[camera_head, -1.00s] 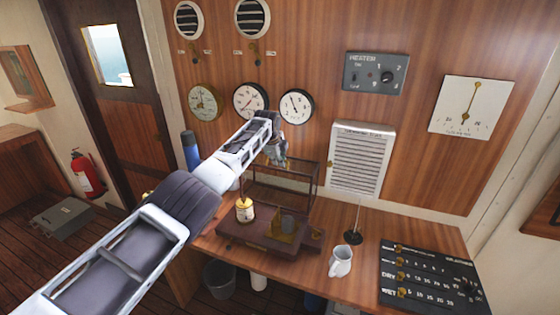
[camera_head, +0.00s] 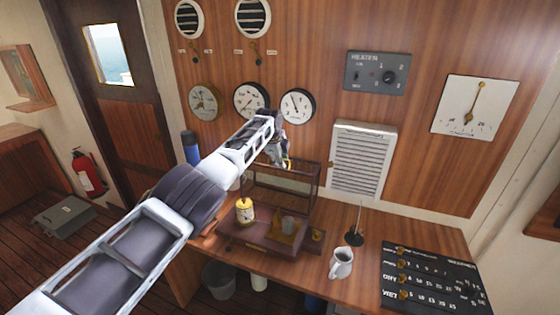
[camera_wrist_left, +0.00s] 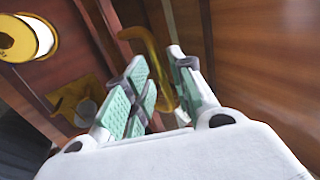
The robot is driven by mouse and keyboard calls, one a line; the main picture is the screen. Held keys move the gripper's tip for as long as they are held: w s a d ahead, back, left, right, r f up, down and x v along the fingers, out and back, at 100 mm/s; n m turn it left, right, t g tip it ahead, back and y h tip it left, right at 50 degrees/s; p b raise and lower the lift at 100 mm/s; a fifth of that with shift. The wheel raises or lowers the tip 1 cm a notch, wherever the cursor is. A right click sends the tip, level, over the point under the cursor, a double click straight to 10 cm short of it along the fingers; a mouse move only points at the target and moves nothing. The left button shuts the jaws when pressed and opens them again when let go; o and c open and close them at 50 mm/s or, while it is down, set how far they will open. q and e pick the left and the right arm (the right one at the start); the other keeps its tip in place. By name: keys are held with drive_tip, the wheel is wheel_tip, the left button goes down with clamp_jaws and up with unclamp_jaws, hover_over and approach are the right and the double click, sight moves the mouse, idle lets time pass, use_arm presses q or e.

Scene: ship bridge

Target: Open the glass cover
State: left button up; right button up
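The glass cover (camera_head: 283,188) is a brown-framed clear box at the back of a dark wooden base (camera_head: 250,238) on the desk. My left gripper (camera_head: 282,158) is at its upper edge. In the left wrist view, a curved brass bar (camera_wrist_left: 157,72) runs between the left gripper's green-padded fingers (camera_wrist_left: 163,68). The fingers are fairly close together around the bar; I cannot tell whether they press on it. My right gripper is not in view.
A black panel (camera_head: 432,280) fills the desk's right end. Gauges (camera_head: 251,101) and a white louvred panel (camera_head: 361,160) are on the wall behind.

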use_arm(q)
drive_tip(key=shift+s+r, duration=0.1)
drive_tip(key=shift+r, duration=0.1)
idle(0.6)
drive_tip(key=shift+s+a+r, duration=0.1)
drive_tip(key=shift+r, duration=0.3)
drive_tip(key=v, duration=1)
drive_tip(key=shift+s+r, duration=0.25)
drive_tip(key=shift+r, duration=0.05)
idle(0.3)
drive_tip(key=shift+f, duration=0.1)
idle(0.4)
